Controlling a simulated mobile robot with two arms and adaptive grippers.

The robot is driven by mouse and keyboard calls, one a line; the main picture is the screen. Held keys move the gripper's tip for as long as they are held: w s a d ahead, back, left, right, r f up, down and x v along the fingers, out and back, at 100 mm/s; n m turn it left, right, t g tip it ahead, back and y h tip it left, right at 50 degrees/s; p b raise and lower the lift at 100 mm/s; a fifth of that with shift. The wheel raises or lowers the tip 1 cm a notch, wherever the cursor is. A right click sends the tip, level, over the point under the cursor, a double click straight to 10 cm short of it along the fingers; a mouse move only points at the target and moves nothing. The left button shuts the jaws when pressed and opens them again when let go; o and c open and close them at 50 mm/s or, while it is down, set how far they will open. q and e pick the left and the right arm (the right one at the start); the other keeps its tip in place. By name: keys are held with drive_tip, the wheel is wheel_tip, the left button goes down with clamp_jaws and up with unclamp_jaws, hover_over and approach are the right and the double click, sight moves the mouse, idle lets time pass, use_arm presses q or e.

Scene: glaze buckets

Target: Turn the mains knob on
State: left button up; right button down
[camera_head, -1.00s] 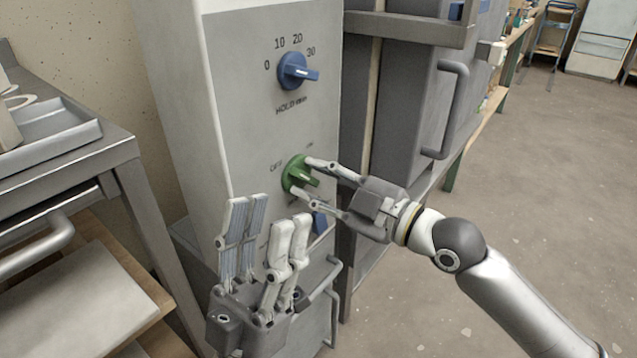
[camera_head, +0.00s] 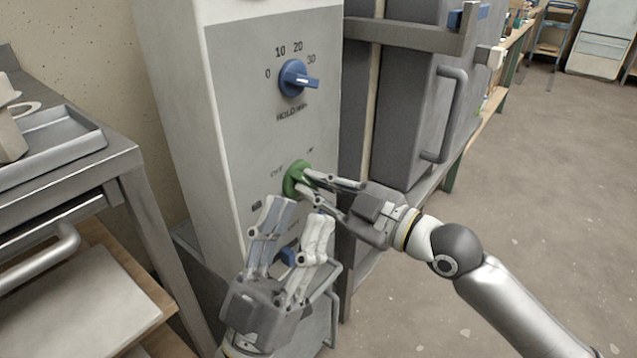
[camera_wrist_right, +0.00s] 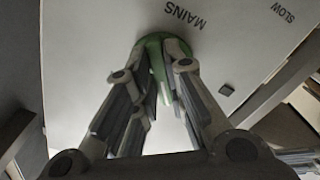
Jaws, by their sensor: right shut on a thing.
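The green mains knob (camera_head: 290,177) is on the grey front panel of the control cabinet, below a blue dial. The word MAINS stands beside this knob (camera_wrist_right: 152,40) in the right wrist view. My right gripper (camera_head: 307,182) has come in from the right and is shut on the knob, one finger on each side of its grip. The fingers hide much of the grip, so its exact angle is hard to read. My left gripper (camera_head: 297,211) is below the knob in front of the panel, its fingers apart and empty.
The blue hold dial (camera_head: 296,78) sits above, and a small blue knob (camera_head: 288,257) is partly hidden behind my left gripper. A metal table with a tray (camera_head: 55,150) stands left. A grey kiln-like box with a handle (camera_head: 447,115) stands right. Open floor lies at right.

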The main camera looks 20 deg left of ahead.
drive_tip(key=m+p, duration=0.2)
drive_tip(key=m, duration=0.2)
drive_tip(key=shift+s, duration=0.1)
use_arm(q)
drive_tip(key=w+a+f+g+y+p, duration=0.1)
drive_tip(key=w+f+g+y+p, duration=0.3)
drive_tip(key=f+g, duration=1.1)
drive_tip(key=s+a+f+g+y+p, duration=0.1)
drive_tip(key=s+a+f+g, duration=0.1)
drive_tip(key=s+f, duration=0.2)
drive_tip(key=s+a+f+g+y+p, duration=0.1)
drive_tip(key=s+a+f+g, duration=0.1)
drive_tip(key=s+f, duration=0.3)
drive_tip(key=s+a+f+n+g+y+p, duration=0.1)
drive_tip(key=s+a+f+g, duration=0.1)
drive_tip(key=s+f+g, duration=0.2)
drive_tip(key=shift+s+f, duration=0.65)
drive_tip(key=shift+s, duration=0.35)
use_arm(e)
drive_tip(key=m, duration=1.2)
drive_tip(key=shift+s+a, duration=0.1)
drive_tip(key=shift+s, duration=0.15)
use_arm(q)
drive_tip(key=shift+a, duration=0.1)
use_arm(e)
drive_tip(key=shift+m, duration=0.3)
drive_tip(key=c, duration=1.5)
unclamp_jaws()
